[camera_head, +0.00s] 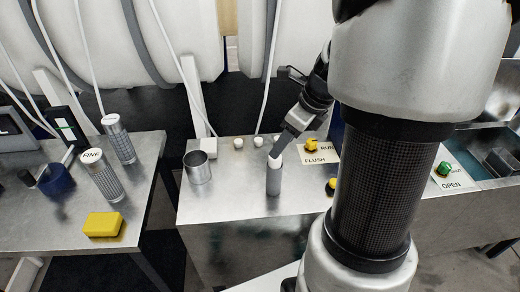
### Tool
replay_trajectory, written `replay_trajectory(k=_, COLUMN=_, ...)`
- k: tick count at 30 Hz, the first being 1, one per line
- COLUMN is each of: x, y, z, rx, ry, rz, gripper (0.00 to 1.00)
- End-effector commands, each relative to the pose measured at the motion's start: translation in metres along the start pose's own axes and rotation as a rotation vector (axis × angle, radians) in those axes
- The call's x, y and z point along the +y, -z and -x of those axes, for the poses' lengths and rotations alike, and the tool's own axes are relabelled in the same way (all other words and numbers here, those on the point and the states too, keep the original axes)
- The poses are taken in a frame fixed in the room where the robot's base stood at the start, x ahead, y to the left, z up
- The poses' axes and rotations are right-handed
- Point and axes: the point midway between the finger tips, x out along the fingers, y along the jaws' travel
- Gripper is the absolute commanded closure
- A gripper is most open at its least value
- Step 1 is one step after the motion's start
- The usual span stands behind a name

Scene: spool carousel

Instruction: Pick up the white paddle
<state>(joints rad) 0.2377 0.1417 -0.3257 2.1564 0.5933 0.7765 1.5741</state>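A small white piece (275,161), which may be the white paddle, shows at the top of an upright grey cylinder (274,181) on the metal bench. Its full shape is hidden or too small to tell. My gripper (280,150) reaches down from the upper right, tilted, with its tip at or just above the white piece. I cannot tell whether the fingers touch it or are closed around it.
An open metal cup (198,168) stands left of the cylinder. Yellow knobs, including one by the FLUSH label (320,158), sit to the right. The left table holds a yellow block (104,224), a FINE canister (102,176), another canister (118,140) and a blue cup (56,180).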

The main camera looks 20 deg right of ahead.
Motion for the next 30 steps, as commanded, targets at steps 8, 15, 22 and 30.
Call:
replay_trajectory(k=8, x=0.0, y=0.002, z=-0.019, rx=0.001, ry=-0.001, rz=0.0, gripper=0.5)
replay_trajectory(k=15, x=-0.001, y=0.005, z=-0.054, rx=0.002, ry=-0.002, rz=0.001, gripper=0.5)
replay_trajectory(k=22, x=-0.001, y=0.004, z=-0.057, rx=0.0, ry=0.0, rz=0.001, gripper=0.5)
replay_trajectory(k=30, x=-0.001, y=0.004, z=-0.057, rx=0.0, ry=0.0, rz=0.001, gripper=0.9)
